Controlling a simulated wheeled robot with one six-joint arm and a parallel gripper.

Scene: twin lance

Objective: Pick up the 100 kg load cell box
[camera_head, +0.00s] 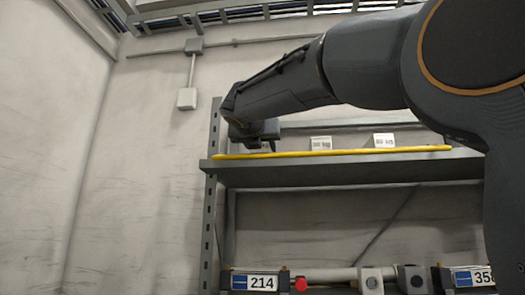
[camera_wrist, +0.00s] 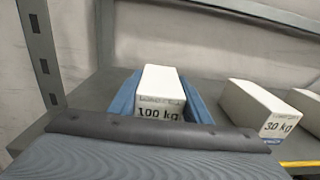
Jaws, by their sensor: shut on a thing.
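The white 100 kg load cell box (camera_wrist: 161,90) stands upright on the grey shelf in the wrist view, its black "100 kg" label facing the camera. My gripper (camera_wrist: 160,80) has one blue finger along each side of this box and is shut on it. In the head view my gripper (camera_head: 255,138) is low over the left end of the shelf, behind the yellow front edge. The 100 kg box cannot be made out there. The wrist view does not clearly show any gap under the box.
A white 30 kg box (camera_wrist: 258,107) stands to the right, with part of another white box (camera_wrist: 306,101) beyond it. A slotted grey post (camera_wrist: 42,50) rises at the left. The shelf (camera_head: 340,175) has a yellow front strip (camera_head: 350,153). Labelled units, including 214 (camera_head: 262,282), are below.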

